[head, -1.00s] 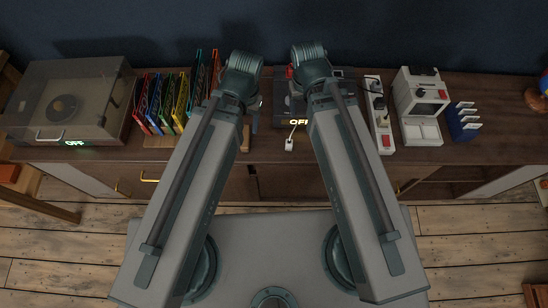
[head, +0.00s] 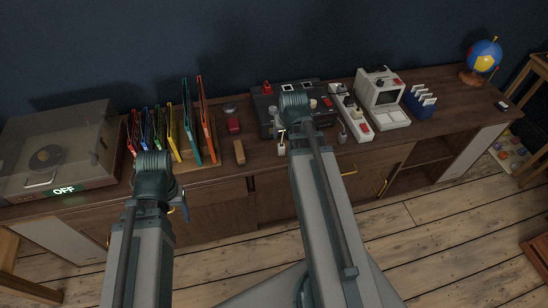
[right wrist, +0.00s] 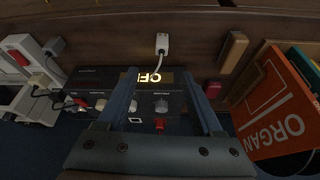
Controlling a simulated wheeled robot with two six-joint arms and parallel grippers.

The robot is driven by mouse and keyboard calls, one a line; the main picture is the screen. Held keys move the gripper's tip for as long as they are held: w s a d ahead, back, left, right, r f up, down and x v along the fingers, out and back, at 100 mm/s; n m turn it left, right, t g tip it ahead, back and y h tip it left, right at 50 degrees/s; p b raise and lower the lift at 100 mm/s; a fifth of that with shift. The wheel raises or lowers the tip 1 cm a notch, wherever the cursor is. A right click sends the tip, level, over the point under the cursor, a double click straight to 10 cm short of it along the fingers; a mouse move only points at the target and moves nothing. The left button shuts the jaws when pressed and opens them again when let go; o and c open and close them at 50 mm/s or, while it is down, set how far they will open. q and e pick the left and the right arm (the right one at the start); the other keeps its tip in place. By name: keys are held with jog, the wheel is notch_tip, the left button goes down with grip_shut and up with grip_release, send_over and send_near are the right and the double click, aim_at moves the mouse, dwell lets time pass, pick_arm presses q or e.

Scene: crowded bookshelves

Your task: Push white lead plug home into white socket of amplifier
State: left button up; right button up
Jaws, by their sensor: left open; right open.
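The amplifier (head: 262,108) is a dark box with knobs and red and white parts on top, at the middle of the shelf top. My left gripper (head: 178,203) is open, at the shelf's front left, away from the amplifier.
A power strip (head: 349,112) and a white device (head: 381,95) stand right of the amplifier. Coloured upright folders (head: 190,120), a small red item (head: 233,126) and a wooden block (head: 239,152) are to its left. A turntable with a clear cover (head: 58,150) is at far left.

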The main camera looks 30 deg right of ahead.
aim_at(282, 145)
jog(key=shift+b+x, duration=4)
jog(key=shift+x, duration=0.4)
jog(key=shift+s, duration=0.1)
jog(key=b+x, duration=0.5)
jog(key=shift+a+f, duration=0.15)
jog(key=shift+a, duration=0.05)
grip_shut()
